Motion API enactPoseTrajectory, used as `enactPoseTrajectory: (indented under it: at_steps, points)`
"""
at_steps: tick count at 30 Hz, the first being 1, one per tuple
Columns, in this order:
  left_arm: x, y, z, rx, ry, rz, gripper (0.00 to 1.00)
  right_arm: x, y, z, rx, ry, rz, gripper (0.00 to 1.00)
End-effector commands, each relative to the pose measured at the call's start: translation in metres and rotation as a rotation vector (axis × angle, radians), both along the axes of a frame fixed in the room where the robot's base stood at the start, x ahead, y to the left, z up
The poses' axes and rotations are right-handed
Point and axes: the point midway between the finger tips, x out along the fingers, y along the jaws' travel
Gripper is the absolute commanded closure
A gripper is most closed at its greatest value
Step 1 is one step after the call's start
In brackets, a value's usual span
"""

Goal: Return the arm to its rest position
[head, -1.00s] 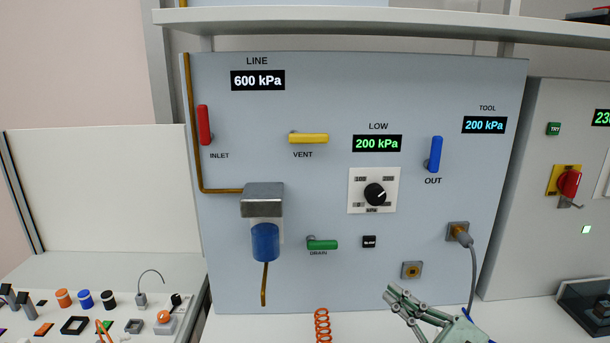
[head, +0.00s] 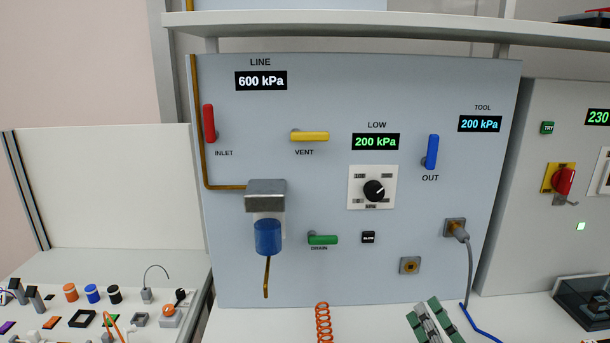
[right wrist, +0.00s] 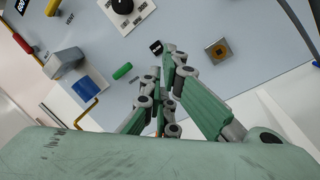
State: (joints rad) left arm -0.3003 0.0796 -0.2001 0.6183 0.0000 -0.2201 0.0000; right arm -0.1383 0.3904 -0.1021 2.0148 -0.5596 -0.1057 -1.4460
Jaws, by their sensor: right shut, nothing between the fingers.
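My right gripper (head: 436,322) shows at the bottom edge of the head view, right of centre, in front of the panel's lower edge. It also shows in the right wrist view (right wrist: 170,62), where its fingers are together and empty. It is apart from the grey-blue panel (head: 330,90). The panel carries a red INLET handle (head: 209,124) upright, a yellow VENT handle (head: 310,136) level, a blue OUT handle (head: 431,152) upright and a green DRAIN handle (head: 323,239) level. My left gripper is not in view.
An orange coiled hose (head: 323,322) stands at the panel's foot. A grey plug (head: 458,231) with a cable hangs at the panel's right. A bench at left holds several small parts, among them a blue cylinder (head: 92,293). A cabinet with a red switch (head: 564,181) stands at right.

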Motion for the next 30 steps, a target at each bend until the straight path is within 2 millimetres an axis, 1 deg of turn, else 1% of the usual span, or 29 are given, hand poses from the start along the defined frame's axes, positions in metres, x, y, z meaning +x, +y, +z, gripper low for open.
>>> enactPoseTrajectory:
  at_steps: [1, 2, 3, 5, 6, 8, 9, 11, 12, 13, 15, 19, 24, 26, 27, 30]
  points:
    - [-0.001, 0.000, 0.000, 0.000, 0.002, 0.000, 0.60, -0.008, -0.006, -0.016, 0.149, 0.086, -0.041, 1.00]
    - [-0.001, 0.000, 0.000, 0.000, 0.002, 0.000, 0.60, -0.013, -0.011, -0.027, 0.252, 0.143, -0.071, 1.00]
    - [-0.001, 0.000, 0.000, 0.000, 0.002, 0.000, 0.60, -0.021, -0.017, -0.043, 0.389, 0.217, -0.115, 1.00]
    - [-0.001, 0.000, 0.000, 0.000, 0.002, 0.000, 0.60, -0.036, -0.023, -0.068, 0.592, 0.325, -0.188, 1.00]
    - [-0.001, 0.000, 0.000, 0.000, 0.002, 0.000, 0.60, -0.048, -0.025, -0.085, 0.725, 0.394, -0.241, 1.00]
    - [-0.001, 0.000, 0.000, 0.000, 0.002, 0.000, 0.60, -0.070, -0.027, -0.111, 0.922, 0.495, -0.330, 1.00]
    - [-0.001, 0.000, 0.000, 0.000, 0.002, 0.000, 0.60, -0.087, -0.026, -0.128, 1.048, 0.559, -0.395, 1.00]
    - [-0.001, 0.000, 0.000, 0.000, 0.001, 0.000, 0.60, -0.113, -0.022, -0.151, 1.225, 0.647, -0.499, 1.00]
    - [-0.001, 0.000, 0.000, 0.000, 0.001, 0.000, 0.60, -0.131, -0.019, -0.164, 1.330, 0.697, -0.569, 1.00]
    - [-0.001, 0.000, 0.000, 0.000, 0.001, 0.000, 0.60, -0.144, -0.016, -0.173, 1.398, 0.731, -0.620, 1.00]
    - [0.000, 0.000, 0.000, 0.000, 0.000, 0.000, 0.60, -0.172, -0.008, -0.189, 1.534, 0.795, -0.731, 1.00]
    - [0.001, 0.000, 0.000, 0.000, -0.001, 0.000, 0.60, -0.220, 0.006, -0.208, 1.724, 0.883, -0.926, 1.00]
    - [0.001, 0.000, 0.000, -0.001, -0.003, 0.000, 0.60, -0.274, 0.024, -0.221, 1.892, 0.958, -1.163, 1.00]
    - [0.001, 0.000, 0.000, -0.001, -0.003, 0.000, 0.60, -0.292, 0.030, -0.222, 1.938, 0.978, -1.245, 1.00]
    - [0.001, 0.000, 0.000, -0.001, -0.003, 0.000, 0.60, -0.305, 0.034, -0.223, 1.964, 0.989, -1.303, 1.00]
    - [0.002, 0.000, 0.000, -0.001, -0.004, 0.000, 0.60, -0.296, 0.034, -0.249, 1.953, 0.990, -1.310, 1.00]
